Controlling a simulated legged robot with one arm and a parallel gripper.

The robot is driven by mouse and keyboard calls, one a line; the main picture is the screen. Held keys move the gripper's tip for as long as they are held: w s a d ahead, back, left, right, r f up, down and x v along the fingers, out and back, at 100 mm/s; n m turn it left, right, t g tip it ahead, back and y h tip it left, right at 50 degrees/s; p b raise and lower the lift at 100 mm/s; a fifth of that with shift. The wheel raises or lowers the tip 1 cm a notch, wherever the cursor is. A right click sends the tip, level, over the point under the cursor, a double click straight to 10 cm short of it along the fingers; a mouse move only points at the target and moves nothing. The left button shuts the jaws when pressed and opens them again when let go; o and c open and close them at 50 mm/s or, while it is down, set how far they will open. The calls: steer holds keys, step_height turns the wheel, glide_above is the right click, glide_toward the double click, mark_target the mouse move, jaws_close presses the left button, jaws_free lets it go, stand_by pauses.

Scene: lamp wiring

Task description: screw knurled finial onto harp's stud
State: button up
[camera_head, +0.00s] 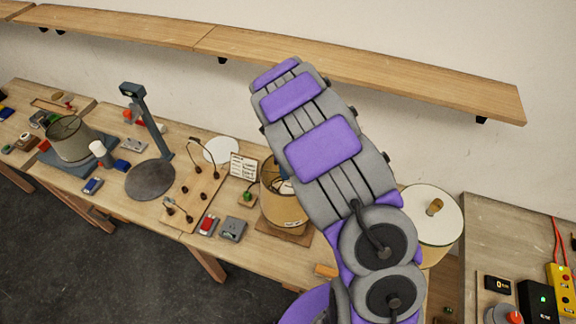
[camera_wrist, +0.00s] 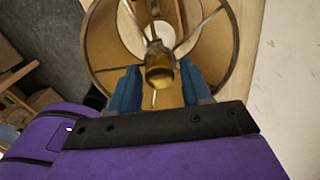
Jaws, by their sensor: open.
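In the wrist view, a brass piece that looks like the finial (camera_wrist: 160,68) stands in the middle of an open lampshade (camera_wrist: 222,62). My gripper (camera_wrist: 159,82) has its two blue fingers apart, one on each side of the brass piece. A gap shows on both sides, and I cannot tell any contact. Thin metal spokes run from the shade's rim towards the middle. The harp's stud cannot be made out. In the head view, a tan shade (camera_head: 283,208) stands on a wooden base, partly behind my arm. My gripper is mostly hidden there.
A second lamp with a white-topped shade (camera_head: 412,205) and brass knob stands right of my arm. A board with wires (camera_head: 195,198), a grey box (camera_head: 232,229) and a dark stand (camera_head: 150,180) lie to the left. A wooden shelf (camera_head: 180,38) runs along the wall.

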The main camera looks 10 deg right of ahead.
steer(key=o, duration=0.5)
steer(key=shift+r, duration=0.15)
step_height(320, 180, up, 17)
steer(key=shift+w+r+b, duration=0.1)
steer(key=shift+b, duration=0.9)
steer(key=s+f+n+b, duration=0.6)
steer(key=s+n, duration=0.2)
steer(key=s, duration=0.4)
steer(key=s+f+n+g+b, duration=0.1)
steer(key=s+f+n+b, duration=0.4)
steer(key=s, duration=0.8)
steer(key=s+f+n+b, duration=0.6)
steer(key=s+n+b, duration=0.2)
steer(key=s+n, duration=0.4)
steer(key=shift+s+f+n+g, duration=0.15)
steer(key=shift+f+n+g, duration=0.2)
steer(key=shift+n+g, duration=0.05)
